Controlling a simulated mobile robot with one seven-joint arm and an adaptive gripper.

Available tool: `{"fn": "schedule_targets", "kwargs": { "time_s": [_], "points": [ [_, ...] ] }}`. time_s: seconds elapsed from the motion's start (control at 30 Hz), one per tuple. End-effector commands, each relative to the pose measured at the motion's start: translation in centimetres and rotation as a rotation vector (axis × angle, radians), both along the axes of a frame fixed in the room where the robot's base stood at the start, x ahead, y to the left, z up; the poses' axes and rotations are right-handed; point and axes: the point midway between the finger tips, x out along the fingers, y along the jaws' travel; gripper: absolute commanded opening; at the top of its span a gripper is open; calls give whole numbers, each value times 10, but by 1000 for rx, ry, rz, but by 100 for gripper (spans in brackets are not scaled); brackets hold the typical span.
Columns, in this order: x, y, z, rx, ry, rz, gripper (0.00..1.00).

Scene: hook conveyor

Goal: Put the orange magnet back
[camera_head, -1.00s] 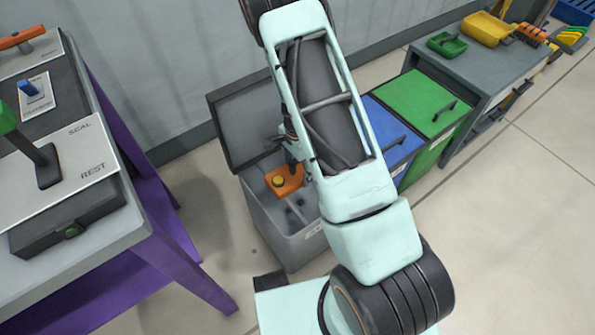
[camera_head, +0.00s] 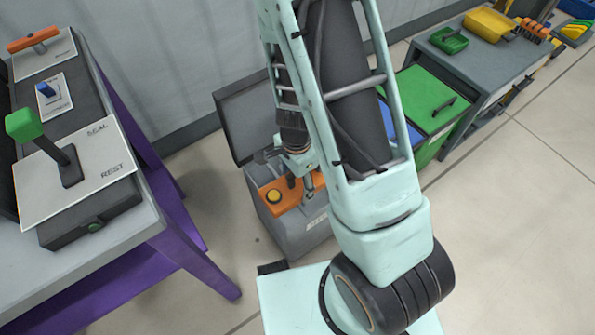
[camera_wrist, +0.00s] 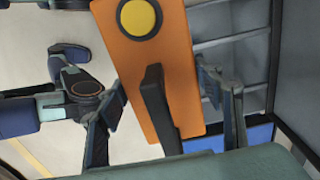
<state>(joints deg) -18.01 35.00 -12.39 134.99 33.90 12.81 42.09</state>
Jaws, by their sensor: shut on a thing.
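The orange magnet (camera_head: 276,196) is a flat orange block with a round yellow button. It shows over the mouth of the grey bin (camera_head: 290,236) in the head view. In the wrist view the orange magnet (camera_wrist: 130,65) fills the middle, with a dark upright handle (camera_wrist: 158,108). My gripper (camera_wrist: 163,88) is shut on the magnet, with one finger on each side of it. In the head view my gripper (camera_head: 303,184) is at the magnet's right end, partly covered by my arm. The magnet hides most of the bin's inside.
The bin's dark lid (camera_head: 248,118) stands open behind. A green-lidded bin (camera_head: 425,100) is to the right, before a grey bench (camera_head: 490,62) with trays. A table (camera_head: 135,222) with levers stands left. Floor between table and bin is clear.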

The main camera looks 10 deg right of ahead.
Motion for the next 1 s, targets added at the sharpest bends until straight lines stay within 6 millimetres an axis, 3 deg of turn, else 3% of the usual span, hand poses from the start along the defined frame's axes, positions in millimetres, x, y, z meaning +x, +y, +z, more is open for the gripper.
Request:
{"fn": "schedule_targets", "kwargs": {
  "time_s": [0.27, 0.47, 0.73, 1.0],
  "points": [
    [-2, 7, 11, 1, -6, 39, 3],
    [27, 19, 36, 1, -13, 212, 3],
    [76, 20, 103, -1, -15, 579, 3],
    [105, -2, 174, -3, -11, 905, 3]
  ]
}}
